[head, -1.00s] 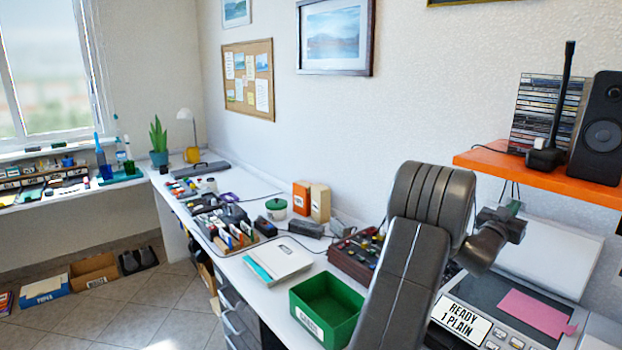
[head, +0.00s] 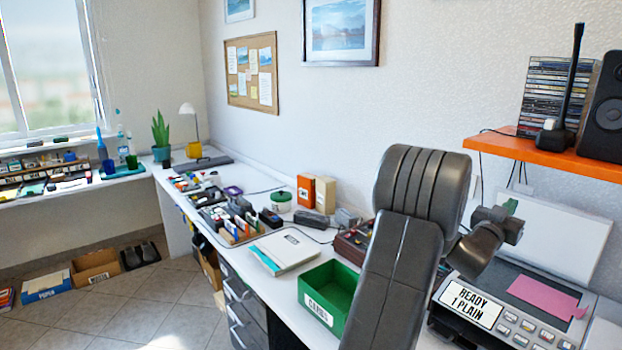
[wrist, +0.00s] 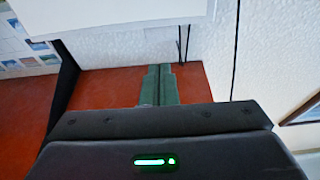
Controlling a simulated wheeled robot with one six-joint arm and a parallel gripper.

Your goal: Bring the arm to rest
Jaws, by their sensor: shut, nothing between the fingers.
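My arm (head: 388,259) stands bent in front of the desk in the head view, with its upper link and elbow in the foreground. The wrist end is folded over at the right, beside the printer-like machine. A green fingertip part of my gripper (head: 511,207) shows there, small and partly hidden. In the wrist view my gripper (wrist: 160,85) has its two green fingers together, with nothing between them. Beyond them is a red-orange surface (wrist: 105,95); I cannot tell whether the fingers touch it.
An orange shelf (head: 590,163) with a disc stack (head: 556,95) and speaker (head: 606,105) is above right of the arm. The machine (head: 555,325) with a pink sheet lies below. A green box (head: 345,283) sits left of the arm.

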